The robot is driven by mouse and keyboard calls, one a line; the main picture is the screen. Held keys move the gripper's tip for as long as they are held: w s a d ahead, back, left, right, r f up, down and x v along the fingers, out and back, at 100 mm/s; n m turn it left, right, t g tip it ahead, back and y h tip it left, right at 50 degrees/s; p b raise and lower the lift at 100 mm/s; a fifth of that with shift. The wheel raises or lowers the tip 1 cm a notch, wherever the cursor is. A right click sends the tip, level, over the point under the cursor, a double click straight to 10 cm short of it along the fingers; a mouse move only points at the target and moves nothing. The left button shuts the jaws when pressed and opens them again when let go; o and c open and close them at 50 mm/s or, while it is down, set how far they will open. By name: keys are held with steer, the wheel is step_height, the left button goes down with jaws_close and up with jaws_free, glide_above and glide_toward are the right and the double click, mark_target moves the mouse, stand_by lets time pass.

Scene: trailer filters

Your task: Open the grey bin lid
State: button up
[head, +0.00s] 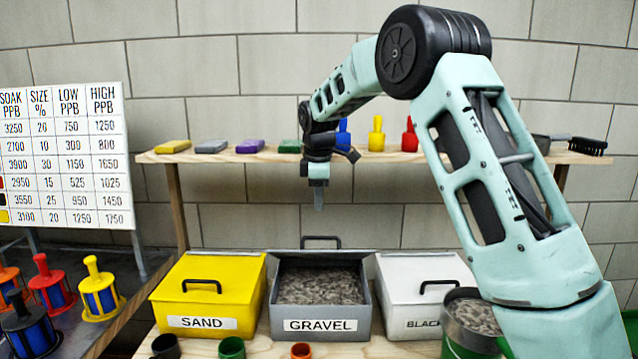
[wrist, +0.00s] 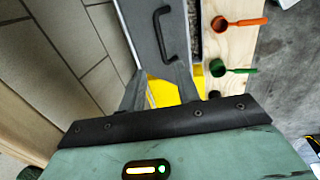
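The grey bin (head: 321,325), labelled GRAVEL, stands between the yellow and white bins. Its gravel shows through the opening. Its grey lid (wrist: 146,32) is off the front opening, nearly edge-on at the rear in the head view. The lid's black handle (head: 321,238) rises above that edge; it also shows in the wrist view (wrist: 163,35). The exact lid angle is unclear. My gripper (head: 319,205) points down above the rear of the bin, apart from the handle. In the wrist view its fingers (wrist: 158,75) are spread with nothing between them.
The yellow SAND bin (head: 208,290) and white bin (head: 425,290) are closed on either side. A wooden shelf (head: 225,157) with blocks and coloured plungers runs behind my gripper. Scoops (head: 232,348) lie in front. A gravel-filled container (head: 470,318) stands at right.

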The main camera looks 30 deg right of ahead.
steer(key=shift+s+a+r, duration=0.15)
steer(key=shift+s+r, duration=0.05)
steer(key=shift+r, duration=1.1)
steer(key=shift+s+a+r, duration=0.1)
steer(key=shift+s+r, duration=0.1)
steer(key=shift+r, duration=1.05)
